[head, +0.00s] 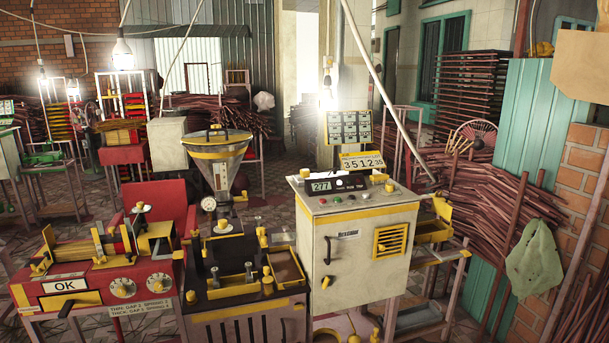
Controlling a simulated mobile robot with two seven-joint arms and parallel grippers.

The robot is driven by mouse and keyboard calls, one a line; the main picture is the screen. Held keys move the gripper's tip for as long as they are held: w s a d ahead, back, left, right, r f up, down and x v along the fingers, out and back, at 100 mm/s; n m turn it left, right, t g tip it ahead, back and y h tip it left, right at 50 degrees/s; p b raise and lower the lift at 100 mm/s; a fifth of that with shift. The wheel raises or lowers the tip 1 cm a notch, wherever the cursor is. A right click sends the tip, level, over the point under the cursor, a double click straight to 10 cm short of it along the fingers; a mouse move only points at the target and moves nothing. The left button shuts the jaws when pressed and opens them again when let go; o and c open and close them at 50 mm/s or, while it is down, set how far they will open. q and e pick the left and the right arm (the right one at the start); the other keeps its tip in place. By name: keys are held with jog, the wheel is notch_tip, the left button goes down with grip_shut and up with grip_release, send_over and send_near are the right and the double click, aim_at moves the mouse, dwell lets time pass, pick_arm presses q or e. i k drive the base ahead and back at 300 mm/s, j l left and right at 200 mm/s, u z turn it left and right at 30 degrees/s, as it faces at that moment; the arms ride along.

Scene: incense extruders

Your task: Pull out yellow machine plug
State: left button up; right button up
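Several machines with yellow parts stand close together in the head view. A white control cabinet (345,250) with yellow trim, a lit 277 display and a yellow vent grille (390,239) is at the centre right. Left of it stands a dark machine with a metal hopper (218,165) rimmed in yellow. A red machine (100,285) with an OK label and two dials is at the lower left. Small yellow knobs and blocks sit on all of them. I cannot tell which, if any, is the plug. Neither of my grippers is in view.
A red chair (158,198) stands behind the machines. Bundles of dark sticks (500,195) are piled at the right, beside a teal panel (534,110) and a hanging green cloth (534,261). Tiled floor (283,203) shows between the machines and the back.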

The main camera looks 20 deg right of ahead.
aim_at(303, 173)
jog(key=i+l+u, duration=0.1)
jog(key=l+u, duration=0.3)
jog(key=i+l+u, duration=0.1)
jog(key=u, duration=0.3)
jog(key=l+u, duration=0.3)
jog(key=l, duration=0.75)
jog(key=l+u, duration=0.15)
jog(key=l, duration=2.25)
